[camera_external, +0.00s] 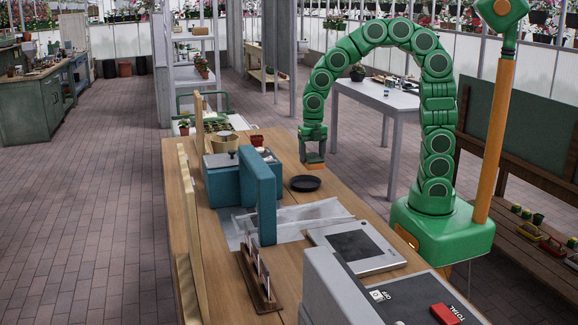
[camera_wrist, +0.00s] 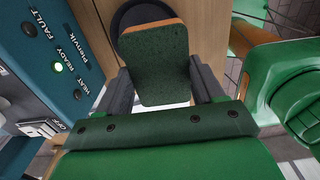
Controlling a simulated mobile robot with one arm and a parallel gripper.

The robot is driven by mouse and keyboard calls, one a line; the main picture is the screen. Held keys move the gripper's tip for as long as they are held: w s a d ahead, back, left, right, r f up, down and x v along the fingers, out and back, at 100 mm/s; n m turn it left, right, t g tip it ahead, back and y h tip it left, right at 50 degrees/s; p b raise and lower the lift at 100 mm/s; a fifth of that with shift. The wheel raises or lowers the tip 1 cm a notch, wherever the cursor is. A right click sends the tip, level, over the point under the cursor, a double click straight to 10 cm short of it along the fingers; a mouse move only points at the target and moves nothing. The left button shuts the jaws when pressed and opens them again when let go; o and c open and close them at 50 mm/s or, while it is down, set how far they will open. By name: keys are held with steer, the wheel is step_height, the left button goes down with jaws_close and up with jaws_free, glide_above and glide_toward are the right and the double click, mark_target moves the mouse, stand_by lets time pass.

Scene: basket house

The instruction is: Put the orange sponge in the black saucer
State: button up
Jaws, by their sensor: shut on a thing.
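The orange sponge (camera_external: 314,166) is in my gripper (camera_external: 313,155) in the external view, hanging over the table near the saucer. In the wrist view the sponge (camera_wrist: 154,66) shows a dark green face with an orange edge, between the two grey fingers of my gripper (camera_wrist: 160,85). My gripper is shut on it. The black saucer (camera_external: 305,183) lies on the wooden table, below the sponge in the picture. In the wrist view the saucer (camera_wrist: 128,16) shows at the top, partly hidden behind the sponge. The sponge looks raised above the saucer; the exact gap is unclear.
A teal machine (camera_external: 228,178) with a tall upright part stands left of the saucer; its panel (camera_wrist: 62,55) is close on the left in the wrist view. A flat grey scale (camera_external: 356,246) lies nearer the camera. Bare wooden tabletop (camera_external: 335,190) surrounds the saucer's right side.

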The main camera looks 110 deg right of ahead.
mark_target(306, 160)
steer(key=shift+w+d+f, duration=0.3)
steer(key=shift+w+f, duration=0.2)
steer(key=shift+f, duration=0.15)
steer(key=shift+w+d+f, duration=0.25)
steer(key=shift+w+f, duration=0.2)
steer(key=shift+f, duration=1.75)
steer(key=shift+f, duration=0.35)
steer(key=o, duration=1)
